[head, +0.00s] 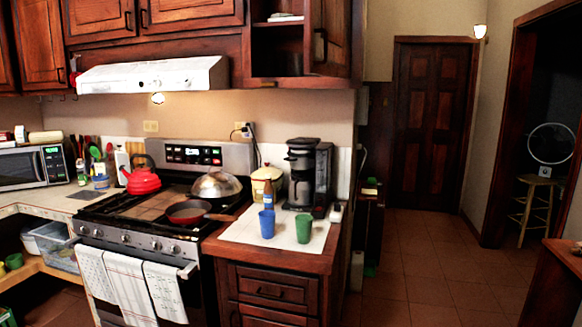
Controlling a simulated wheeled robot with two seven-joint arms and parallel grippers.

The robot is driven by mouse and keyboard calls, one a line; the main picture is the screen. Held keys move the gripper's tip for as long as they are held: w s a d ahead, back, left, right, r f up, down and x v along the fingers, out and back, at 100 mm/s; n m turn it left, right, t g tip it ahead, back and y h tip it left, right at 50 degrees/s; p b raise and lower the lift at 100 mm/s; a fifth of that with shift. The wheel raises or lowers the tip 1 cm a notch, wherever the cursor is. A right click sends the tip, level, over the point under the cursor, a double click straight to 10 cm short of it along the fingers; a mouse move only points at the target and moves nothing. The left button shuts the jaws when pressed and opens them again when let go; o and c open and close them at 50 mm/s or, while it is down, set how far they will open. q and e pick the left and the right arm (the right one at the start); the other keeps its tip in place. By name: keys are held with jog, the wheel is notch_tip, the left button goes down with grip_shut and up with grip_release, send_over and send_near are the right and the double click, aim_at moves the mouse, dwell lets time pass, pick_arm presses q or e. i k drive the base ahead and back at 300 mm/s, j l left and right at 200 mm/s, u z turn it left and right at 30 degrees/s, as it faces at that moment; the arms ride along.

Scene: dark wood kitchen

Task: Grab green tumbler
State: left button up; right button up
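The green tumbler (304,229) stands upright on the small counter to the right of the stove, near the counter's front right. A blue tumbler (267,224) stands just to its left, with a gap between them. Neither of my grippers shows in the head view, and nothing touches the green tumbler.
A coffee maker (308,174) stands behind the tumblers. A pan (188,211) on the stove has its handle pointing toward the counter (240,240). A pot (267,183) and a small bottle (268,200) are behind the blue tumbler. The tiled floor (425,275) on the right is clear.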

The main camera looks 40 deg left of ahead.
aim_at(304, 230)
jog(key=u, duration=1.15)
